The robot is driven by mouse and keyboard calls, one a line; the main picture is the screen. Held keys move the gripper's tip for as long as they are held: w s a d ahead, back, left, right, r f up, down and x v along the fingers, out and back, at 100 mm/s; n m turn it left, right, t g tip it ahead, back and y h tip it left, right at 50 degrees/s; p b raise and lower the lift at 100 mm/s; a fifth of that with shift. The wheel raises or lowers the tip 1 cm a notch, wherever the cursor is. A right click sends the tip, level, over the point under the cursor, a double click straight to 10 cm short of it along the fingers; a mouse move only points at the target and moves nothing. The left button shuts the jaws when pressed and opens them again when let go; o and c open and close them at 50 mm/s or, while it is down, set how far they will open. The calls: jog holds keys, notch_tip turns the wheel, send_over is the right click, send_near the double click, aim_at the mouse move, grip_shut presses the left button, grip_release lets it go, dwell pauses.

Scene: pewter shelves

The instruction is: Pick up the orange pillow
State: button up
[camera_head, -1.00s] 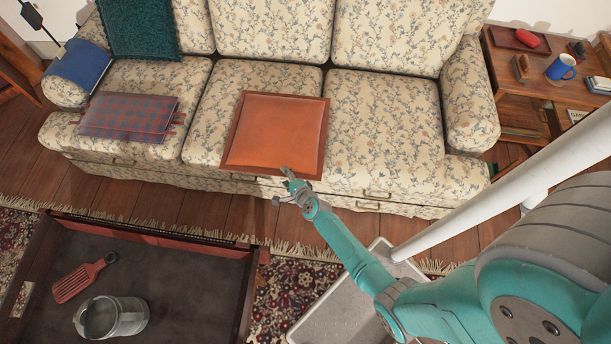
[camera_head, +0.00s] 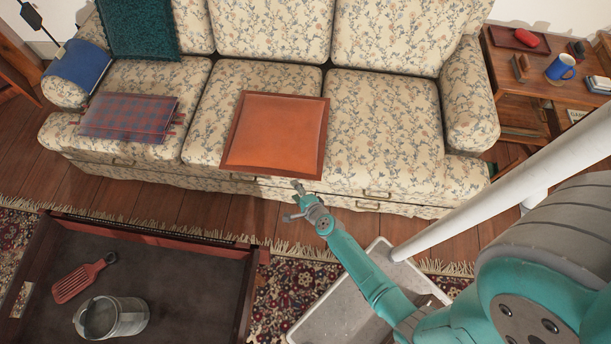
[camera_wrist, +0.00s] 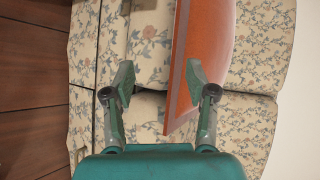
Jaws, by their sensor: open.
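The orange pillow (camera_head: 275,134) is square with a darker red-brown border. It lies on the middle and right seat cushions of the floral sofa, its front edge at the sofa's front. My gripper (camera_head: 296,199) is just in front of and below that front edge in the head view, and nothing is in it. In the wrist view the pillow (camera_wrist: 205,55) shows edge-on, its near corner between the fingertips or beyond them. My gripper (camera_wrist: 158,82) is open there, a finger on each side. Whether the right finger touches the pillow I cannot tell.
The floral sofa (camera_head: 390,125) also holds a plaid cushion (camera_head: 130,117) and a teal cushion (camera_head: 138,28). A dark low table (camera_head: 180,270) with a red spatula (camera_head: 85,278) and metal can (camera_head: 112,317) stands at lower left. A side table (camera_head: 530,75) stands right.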

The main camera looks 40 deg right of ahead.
jog(key=shift+s+a, duration=0.15)
jog(key=shift+s, duration=0.8)
jog(key=shift+s+a, duration=0.2)
jog(key=shift+s, duration=0.75)
jog(key=shift+s+a, duration=0.15)
jog(key=shift+s, duration=0.8)
